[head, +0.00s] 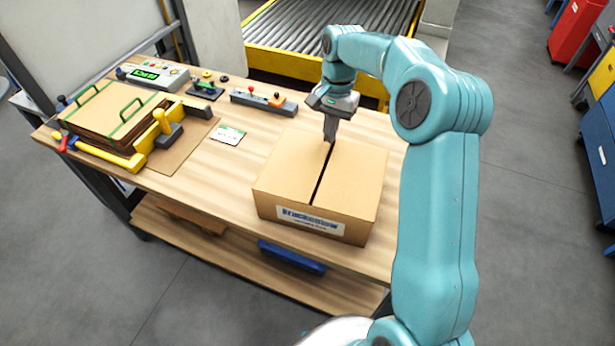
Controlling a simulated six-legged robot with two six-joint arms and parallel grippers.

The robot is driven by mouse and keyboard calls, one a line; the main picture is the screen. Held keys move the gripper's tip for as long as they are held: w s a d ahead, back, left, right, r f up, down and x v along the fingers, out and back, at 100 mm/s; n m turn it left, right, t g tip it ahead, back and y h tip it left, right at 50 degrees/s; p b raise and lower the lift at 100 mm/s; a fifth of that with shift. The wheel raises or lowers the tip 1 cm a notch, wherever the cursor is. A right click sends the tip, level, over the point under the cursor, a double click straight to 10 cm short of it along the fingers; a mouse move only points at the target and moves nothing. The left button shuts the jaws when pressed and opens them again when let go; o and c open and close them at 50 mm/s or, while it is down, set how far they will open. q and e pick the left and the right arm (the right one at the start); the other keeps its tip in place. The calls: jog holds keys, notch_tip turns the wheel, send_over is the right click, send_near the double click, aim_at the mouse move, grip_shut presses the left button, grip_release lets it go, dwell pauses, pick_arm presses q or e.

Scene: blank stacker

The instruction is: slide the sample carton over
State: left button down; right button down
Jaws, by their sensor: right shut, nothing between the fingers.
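The sample carton (283,178) is a closed brown cardboard box with a white label with blue print on its near side. It sits upright on the wooden workbench (228,170), toward the right end. My right gripper (329,138) is shut and empty, pointing down at the far edge of the carton's top, by the dark seam. I cannot tell whether its tips touch the cardboard or stand just behind it. My left gripper is not in the head view.
A stack of brown sheets with green handles (110,115) and yellow clamps fills the bench's left end. A control box (152,76), a lever block (264,102) and a small card (228,135) lie on the bench. A roller conveyor (330,30) stands behind.

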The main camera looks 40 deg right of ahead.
aim_at(307, 184)
jog(key=shift+s+a+f, duration=0.1)
jog(key=shift+s+a, duration=0.35)
jog(key=shift+a, duration=0.2)
jog(key=s+a, duration=0.1)
jog(key=a, duration=0.2)
jog(key=s+a, duration=0.1)
jog(key=a, duration=0.2)
jog(key=s+a+p, duration=0.1)
jog(key=s+a, duration=0.1)
jog(key=a, duration=0.1)
jog(key=shift+s+a, duration=0.1)
jog(key=shift+a, duration=0.3)
jog(key=shift+a+f, duration=0.1)
jog(key=shift+f, duration=0.7)
jog(key=shift+s+f, duration=0.1)
jog(key=shift+s, duration=0.1)
